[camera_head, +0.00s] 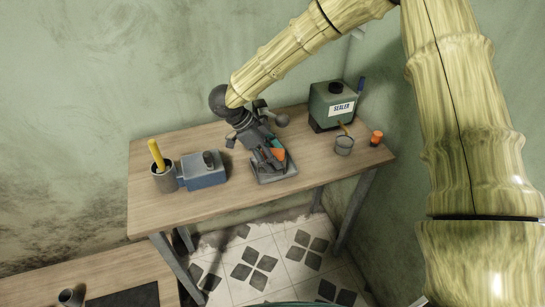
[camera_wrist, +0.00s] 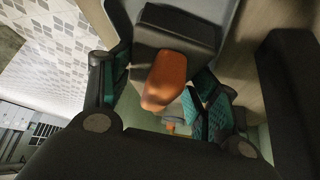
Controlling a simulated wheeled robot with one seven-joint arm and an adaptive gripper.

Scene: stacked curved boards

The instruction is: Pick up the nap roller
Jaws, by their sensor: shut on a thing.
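The nap roller shows in the wrist view as an orange handle (camera_wrist: 165,78) with a dark block-shaped part beside it. It also shows as a small orange patch (camera_head: 278,154) in the head view, over a grey tray (camera_head: 289,172) on the wooden table. My gripper (camera_wrist: 168,98) has its teal-padded fingers on either side of the orange handle and is shut on it. In the head view my gripper (camera_head: 266,154) points down over the tray and hides much of the roller. I cannot tell whether the roller still touches the tray.
On the table (camera_head: 232,205), a blue-grey box (camera_head: 205,176) and a cup (camera_head: 164,181) with a yellow handle stand left. A green sealer container (camera_head: 330,103), a small tin (camera_head: 344,145) and an orange-capped item (camera_head: 376,138) stand right. The front left tabletop is clear.

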